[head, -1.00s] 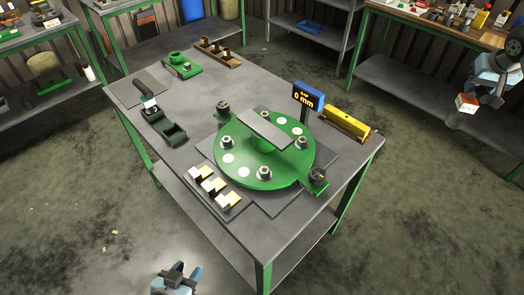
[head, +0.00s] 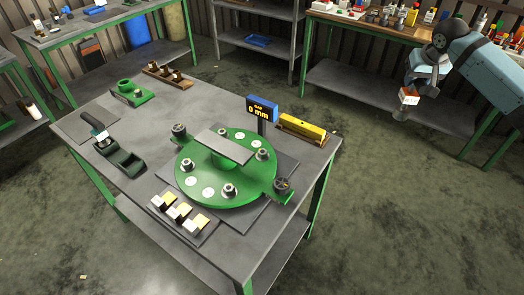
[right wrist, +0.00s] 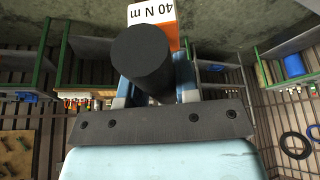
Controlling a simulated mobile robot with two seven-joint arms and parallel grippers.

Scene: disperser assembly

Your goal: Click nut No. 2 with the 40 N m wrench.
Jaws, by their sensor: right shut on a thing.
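The 40 N m wrench (head: 409,97) is in my right gripper (head: 418,84), at the right of the head view, held well away from the table. In the right wrist view its dark round handle end (right wrist: 143,58) and its white and orange "40 N m" tag (right wrist: 152,14) show between the fingers. The green round flange (head: 216,198) sits on the grey table with several nuts, such as the front one (head: 229,190) and the right one (head: 263,155). I cannot read which nut is No. 2. My left gripper is out of view.
The display (head: 262,108) reads 0 mm and stands behind the flange, beside a yellow bar tool (head: 303,127). A tray with white and yellow blocks (head: 180,216) lies in front. A workbench (head: 385,30) stands behind my right arm. Open floor lies right of the table.

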